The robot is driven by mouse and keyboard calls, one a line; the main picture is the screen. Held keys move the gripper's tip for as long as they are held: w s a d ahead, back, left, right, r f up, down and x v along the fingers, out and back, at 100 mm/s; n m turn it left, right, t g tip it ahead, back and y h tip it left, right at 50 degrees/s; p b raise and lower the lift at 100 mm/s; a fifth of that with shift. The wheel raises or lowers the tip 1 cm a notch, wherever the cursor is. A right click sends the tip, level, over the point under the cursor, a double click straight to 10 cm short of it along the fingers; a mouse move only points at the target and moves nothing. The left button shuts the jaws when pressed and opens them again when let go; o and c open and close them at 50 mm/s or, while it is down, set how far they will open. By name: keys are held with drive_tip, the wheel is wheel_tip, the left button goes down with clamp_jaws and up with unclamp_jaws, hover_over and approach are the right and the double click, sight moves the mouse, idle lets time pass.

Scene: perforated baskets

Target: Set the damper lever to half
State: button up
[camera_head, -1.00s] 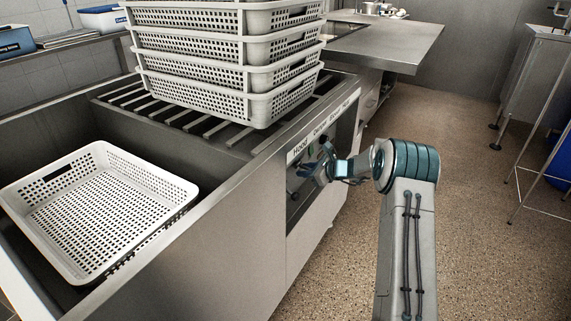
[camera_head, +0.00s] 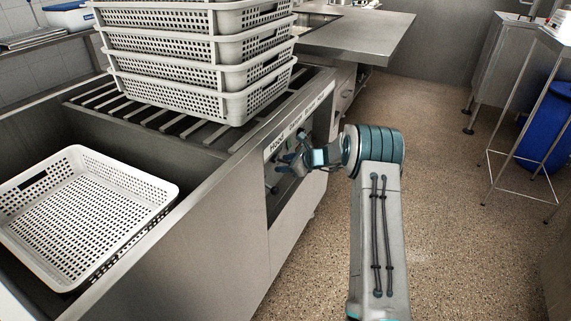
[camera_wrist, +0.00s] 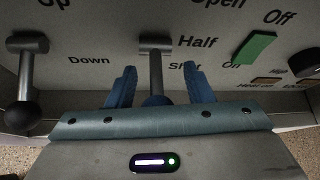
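The damper lever (camera_wrist: 155,72) is a grey bar on the panel, beside the words Open, Half and Shut in the wrist view. Its pivot end is level with Half and the bar runs down the picture; its exact setting is hard to tell. My gripper (camera_wrist: 160,87) is open, with one blue finger on each side of the lever and gaps showing between. The lever's lower end is partly hidden behind the gripper body. In the head view my gripper (camera_head: 290,161) is at the control panel (camera_head: 283,190) on the counter's front, covering part of it.
A second lever (camera_wrist: 26,75) with a dark knob stands left, by Up and Down. A green switch (camera_wrist: 255,48) and a dark knob (camera_wrist: 305,63) are on the right. Stacked baskets (camera_head: 200,75) stand on the counter; another basket (camera_head: 85,210) is in the sink.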

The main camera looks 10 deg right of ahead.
drive_tip(key=shift+a, duration=0.1)
drive_tip(key=p+v, duration=0.2)
drive_tip(key=v, duration=1.1)
drive_tip(key=shift+s+d, duration=0.3)
drive_tip(key=shift+r, duration=0.15)
drive_tip(key=s+a+r+n+g+h+p, duration=0.1)
drive_tip(key=s+a+r+n+g+p, duration=0.2)
drive_tip(key=s+a+r+n+p, duration=0.45)
drive_tip(key=s+a+r+n+g+h+p, duration=0.1)
drive_tip(key=s+a+r+n+g+p, duration=0.2)
drive_tip(key=s+r, duration=0.75)
drive_tip(key=s+r+n+h+p, duration=0.3)
drive_tip(key=s+r+n+p, duration=0.2)
drive_tip(key=s, duration=0.6)
drive_tip(key=s+r+n+h+p, duration=0.3)
drive_tip(key=s+r+n+p, duration=0.2)
drive_tip(key=s+r+n, duration=0.3)
drive_tip(key=s+r, duration=0.1)
drive_tip(key=s, duration=0.2)
drive_tip(key=shift+a+r+n, duration=0.2)
drive_tip(key=shift+a+n, duration=0.05)
drive_tip(key=shift+n, duration=0.1)
